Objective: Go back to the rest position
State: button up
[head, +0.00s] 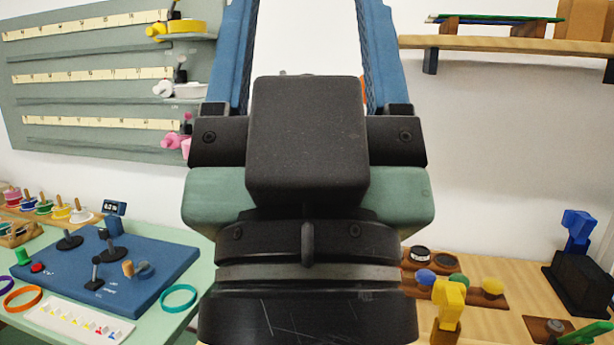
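My gripper (307,30) fills the middle of the head view, close to the camera and pointing up. Its two blue fingers stand wide apart, with pale wall showing between them, so it is open. No object shows between the visible parts of the fingers. The tips run out of the top of the frame. The dark gripper body hides the middle of the scene behind it.
A green table (183,325) at left bears a blue board (75,275) and loose rings. A grey rail panel (90,60) and wooden shelf (490,43) are on the wall.

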notch_tip(320, 180, up, 18)
jog(key=p, duration=1.6)
jog(key=shift+f, duration=0.15)
